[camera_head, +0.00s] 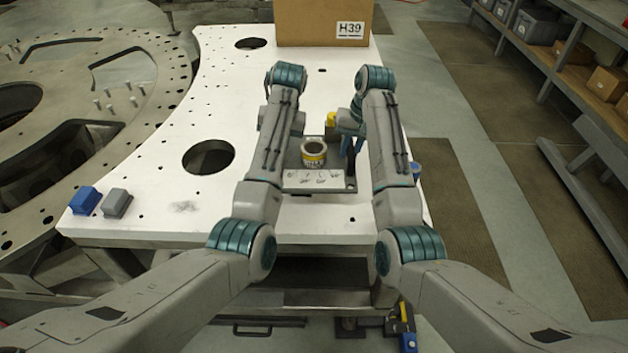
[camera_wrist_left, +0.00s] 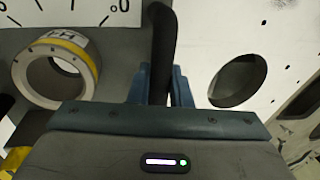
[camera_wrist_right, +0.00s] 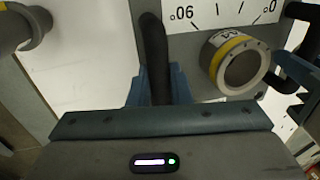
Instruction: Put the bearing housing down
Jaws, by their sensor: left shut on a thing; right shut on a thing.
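The bearing housing (camera_head: 313,153) shows between my forearms in the head view, as a pale round bore with a yellow band on a grey body with a white scale plate (camera_head: 318,181). The bore also shows in the left wrist view (camera_wrist_left: 55,72) and in the right wrist view (camera_wrist_right: 238,65). My left gripper (camera_wrist_left: 158,84) is shut on a dark upright handle (camera_wrist_left: 163,45) beside the bore. My right gripper (camera_wrist_right: 157,84) is shut on a similar dark handle (camera_wrist_right: 154,50) on the other side. Whether the body touches the white plate below is hidden.
The white turret plate (camera_head: 150,190) has a large round hole (camera_head: 208,157) left of the housing. Blue (camera_head: 86,200) and grey (camera_head: 117,203) blocks lie at its front left. A cardboard box (camera_head: 322,22) stands at the back. Shelves (camera_head: 575,60) line the right.

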